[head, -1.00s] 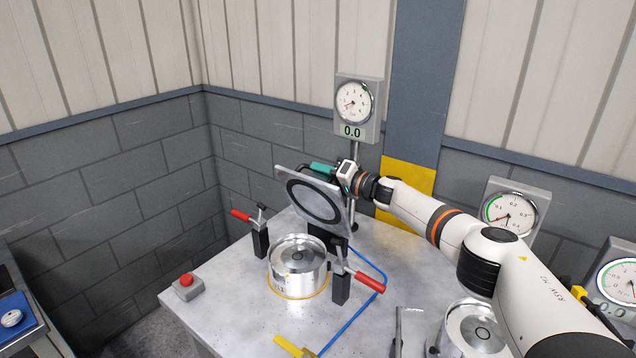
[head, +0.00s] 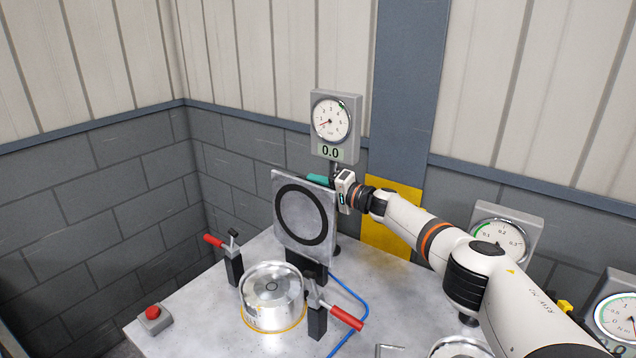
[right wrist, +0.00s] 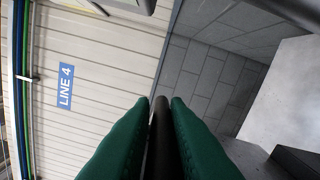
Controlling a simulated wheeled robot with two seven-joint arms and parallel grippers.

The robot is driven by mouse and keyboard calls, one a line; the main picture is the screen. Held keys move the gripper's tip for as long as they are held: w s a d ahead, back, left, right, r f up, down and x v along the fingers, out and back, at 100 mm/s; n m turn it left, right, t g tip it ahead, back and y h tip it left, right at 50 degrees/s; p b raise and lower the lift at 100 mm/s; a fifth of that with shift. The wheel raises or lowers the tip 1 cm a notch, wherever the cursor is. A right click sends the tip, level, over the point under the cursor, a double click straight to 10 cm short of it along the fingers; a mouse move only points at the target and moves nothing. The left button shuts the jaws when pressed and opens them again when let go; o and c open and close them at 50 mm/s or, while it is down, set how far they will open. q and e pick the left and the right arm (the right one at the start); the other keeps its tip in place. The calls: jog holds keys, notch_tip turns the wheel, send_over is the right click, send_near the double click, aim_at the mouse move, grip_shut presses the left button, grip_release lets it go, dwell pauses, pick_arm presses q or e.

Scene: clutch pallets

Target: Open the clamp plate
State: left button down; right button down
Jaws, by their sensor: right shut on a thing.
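The clamp plate (head: 289,244), a grey square plate with a black ring on its face, stands nearly upright behind the metal clutch part (head: 271,287) in the head view. My right gripper (head: 322,181) is at the plate's upper right edge, mostly hidden behind it. In the right wrist view its green fingers (right wrist: 160,110) are shut on a dark bar, the plate's handle (right wrist: 160,135). Two toggle clamps with red handles flank the clutch part: the left clamp (head: 234,265) and the right clamp (head: 317,318). My left gripper is not in view.
A gauge (head: 332,125) reading 0.0 stands behind the plate. A red button (head: 152,313) sits at the table's left edge. A blue hose (head: 352,294) runs along the table (head: 205,312) right of the clamps. More gauges are at right.

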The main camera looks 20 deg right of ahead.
jog(key=shift+f, duration=0.3)
jog(key=c, duration=1.5)
grip_release()
jog(key=shift+o, duration=0.2)
jog(key=shift+r, duration=0.1)
jog(key=shift+s+d+p, duration=0.3)
jog(key=shift+s+p, duration=0.05)
jog(key=shift+s, duration=0.05)
jog(key=shift+p+v, duration=0.5)
jog(key=shift+v, duration=0.55)
jog(key=b+v, duration=0.1)
jog(key=v, duration=0.8)
